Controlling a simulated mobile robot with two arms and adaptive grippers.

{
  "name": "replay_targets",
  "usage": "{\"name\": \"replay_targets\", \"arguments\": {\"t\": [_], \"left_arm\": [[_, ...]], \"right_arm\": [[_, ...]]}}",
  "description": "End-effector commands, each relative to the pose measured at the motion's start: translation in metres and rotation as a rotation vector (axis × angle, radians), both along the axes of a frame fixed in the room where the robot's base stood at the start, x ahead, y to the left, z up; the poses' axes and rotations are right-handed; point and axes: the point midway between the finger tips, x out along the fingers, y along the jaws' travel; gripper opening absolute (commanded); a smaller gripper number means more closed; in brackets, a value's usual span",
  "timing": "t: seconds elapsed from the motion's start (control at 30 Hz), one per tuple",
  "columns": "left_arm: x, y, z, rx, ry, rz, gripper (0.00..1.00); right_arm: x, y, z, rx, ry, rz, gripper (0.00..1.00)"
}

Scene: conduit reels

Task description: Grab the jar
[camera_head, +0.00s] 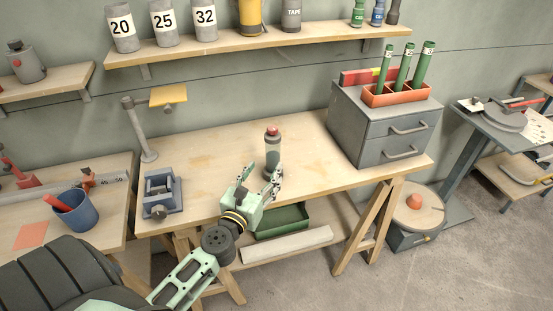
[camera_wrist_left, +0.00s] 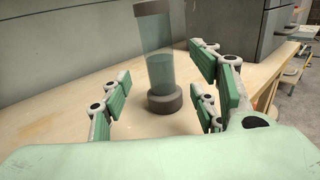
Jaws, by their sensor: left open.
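The jar (camera_head: 272,158) stands upright on the wooden workbench (camera_head: 215,150). It is a slim grey-green cylinder with a dark band and a red knob on top. In the left wrist view the jar (camera_wrist_left: 160,65) looks translucent with a dark grey base ring, and its top is partly cut off. My left gripper (camera_head: 262,186) is open at the front of the jar. In the left wrist view its green-padded fingers (camera_wrist_left: 165,108) stand on either side of the jar's lower part, with gaps visible. My right gripper is not in view.
A grey drawer cabinet (camera_head: 378,127) stands right of the jar, with an orange tray (camera_head: 398,97) of green tubes on top. A blue-grey vise (camera_head: 162,193) is at the left front. A wall shelf (camera_head: 290,37) hangs behind. The bench around the jar is clear.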

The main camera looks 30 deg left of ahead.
Motion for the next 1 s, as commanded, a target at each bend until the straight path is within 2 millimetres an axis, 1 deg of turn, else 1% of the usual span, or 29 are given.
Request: {"name": "replay_targets", "arguments": {"t": [0.1,0.37,0.5,0.6,0.73,0.93,1.0], "left_arm": [[0.009,0.006,0.0,-0.029,-0.003,0.015,0.56],[0.036,0.01,0.001,-0.025,-0.002,0.013,0.56],[0.058,0.013,0.002,-0.023,-0.003,0.013,0.56],[0.07,0.016,0.001,-0.023,-0.002,0.012,0.56],[0.076,0.017,0.0,-0.023,0.0,0.012,0.56],[0.076,0.017,0.0,-0.023,0.0,0.011,0.56],[0.076,0.017,0.0,-0.023,0.0,0.011,0.5]], "right_arm": [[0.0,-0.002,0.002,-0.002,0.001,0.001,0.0],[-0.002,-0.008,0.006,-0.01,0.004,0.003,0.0],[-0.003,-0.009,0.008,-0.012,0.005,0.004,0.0],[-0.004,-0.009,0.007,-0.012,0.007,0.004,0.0],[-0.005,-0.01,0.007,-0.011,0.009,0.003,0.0],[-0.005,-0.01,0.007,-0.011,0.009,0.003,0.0],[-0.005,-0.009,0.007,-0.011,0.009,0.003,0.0]]}}
